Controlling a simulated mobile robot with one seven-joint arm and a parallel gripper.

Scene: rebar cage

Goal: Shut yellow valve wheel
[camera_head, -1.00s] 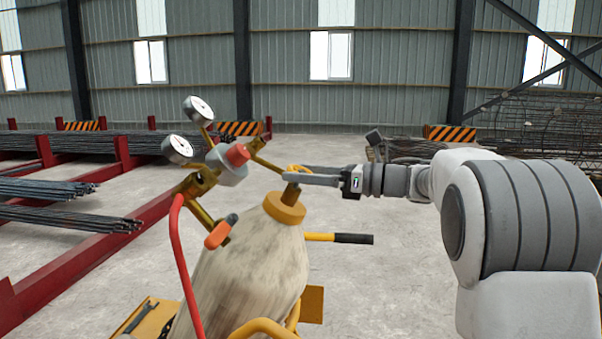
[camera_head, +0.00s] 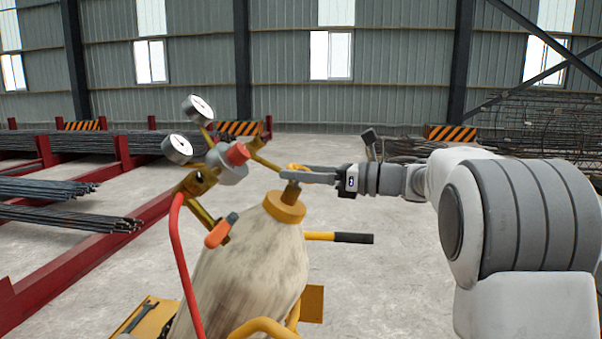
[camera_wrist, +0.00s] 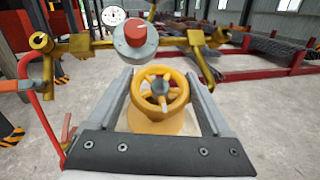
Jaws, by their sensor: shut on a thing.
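The yellow valve wheel (camera_wrist: 159,88) has several spokes and a grey hub; it shows large in the wrist view. It sits above the yellow collar (camera_head: 285,207) on top of a worn, pale gas cylinder (camera_head: 250,262). My gripper (camera_head: 296,176) reaches in from the right in the head view and is shut on the wheel. In the wrist view its two grey fingers (camera_wrist: 158,88) lie on either side of the rim. In the head view the fingers hide most of the wheel, leaving only a bit of yellow rim.
A regulator (camera_head: 229,163) with a red knob and two gauges (camera_head: 177,149) stands left of the wheel. A red hose (camera_head: 180,260) hangs from it. A yellow cart handle with a black grip (camera_head: 352,238) sticks out below my gripper. Rebar racks (camera_head: 125,150) stand at left.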

